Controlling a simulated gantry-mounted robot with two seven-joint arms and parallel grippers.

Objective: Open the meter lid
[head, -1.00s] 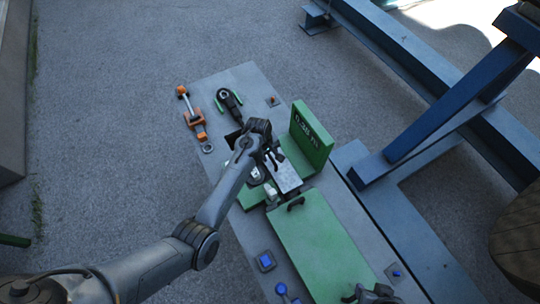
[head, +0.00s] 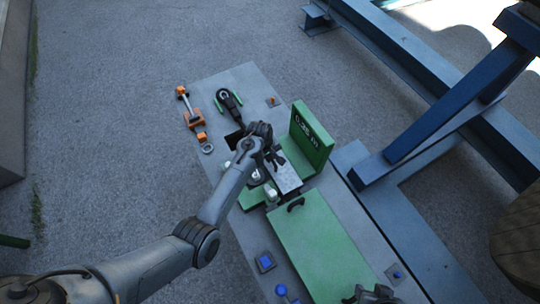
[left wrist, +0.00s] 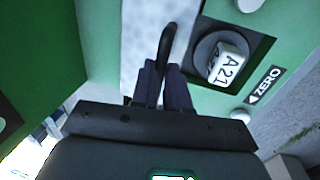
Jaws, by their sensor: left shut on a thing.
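The meter is a green housing with an upright green display panel (head: 311,138), whose digits are too small to read surely. A light grey metal lid (head: 286,179) lies in front of the panel; it also shows in the left wrist view (left wrist: 138,35). My left gripper (head: 275,163) is over the lid. In the left wrist view its fingers (left wrist: 164,85) are closed on a black handle (left wrist: 167,45) that stands out from the lid. The fingers hide the handle's lower part. A dark shape at the bottom edge, apparently my right gripper (head: 370,294), is mostly cut off.
A dark round knob with a white A21 tag (left wrist: 228,66) and a ZERO label (left wrist: 265,84) sit beside the lid. A green cover with a black handle (head: 320,245), an orange clamp tool (head: 196,120), a black tool (head: 229,102) and a blue button (head: 265,261) lie around. Blue beams stand right.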

